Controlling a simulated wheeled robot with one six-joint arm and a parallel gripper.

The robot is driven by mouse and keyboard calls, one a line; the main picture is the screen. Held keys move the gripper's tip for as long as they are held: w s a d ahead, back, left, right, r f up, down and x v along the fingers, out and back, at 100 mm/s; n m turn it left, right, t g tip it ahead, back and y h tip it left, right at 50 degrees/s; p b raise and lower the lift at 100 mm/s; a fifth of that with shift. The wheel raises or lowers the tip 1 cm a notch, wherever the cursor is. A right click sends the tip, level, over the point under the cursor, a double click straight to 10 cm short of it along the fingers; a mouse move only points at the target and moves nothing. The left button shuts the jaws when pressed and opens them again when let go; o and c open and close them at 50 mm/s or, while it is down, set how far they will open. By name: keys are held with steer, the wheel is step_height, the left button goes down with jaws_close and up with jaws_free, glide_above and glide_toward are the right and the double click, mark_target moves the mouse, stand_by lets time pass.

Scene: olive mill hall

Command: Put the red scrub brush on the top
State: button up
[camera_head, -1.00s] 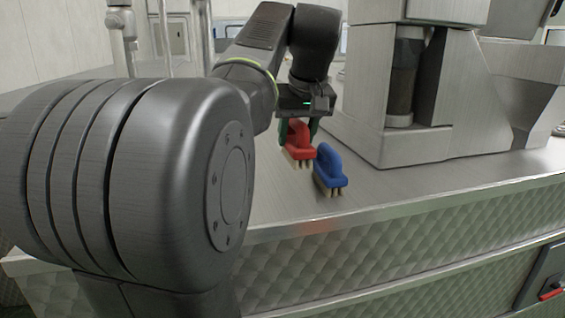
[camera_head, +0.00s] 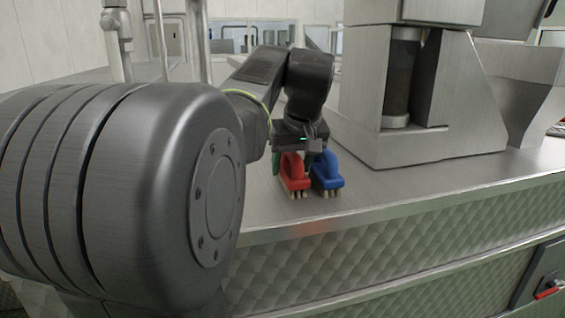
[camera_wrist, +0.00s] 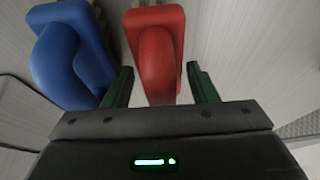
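The red scrub brush (camera_head: 294,172) is at the counter top, just left of the blue brush (camera_head: 327,170). My gripper (camera_head: 292,165) points down over the red brush, with its green fingers on both sides of it. The blue brush (camera_wrist: 68,60) is just outside the left finger there. Bristles of the red brush show at its lower edge in the head view. Whether they touch the counter is hard to tell.
The brushed-metal counter top (camera_head: 400,192) has free room in front and to the right. A large metal machine (camera_head: 440,110) stands behind on the right. The counter's front edge runs close before the brushes. A metal pipe (camera_head: 116,45) stands at the back left.

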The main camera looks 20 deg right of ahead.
steer(key=shift+r, duration=0.1)
steer(key=v, duration=1.2)
steer(key=shift+c, duration=0.4)
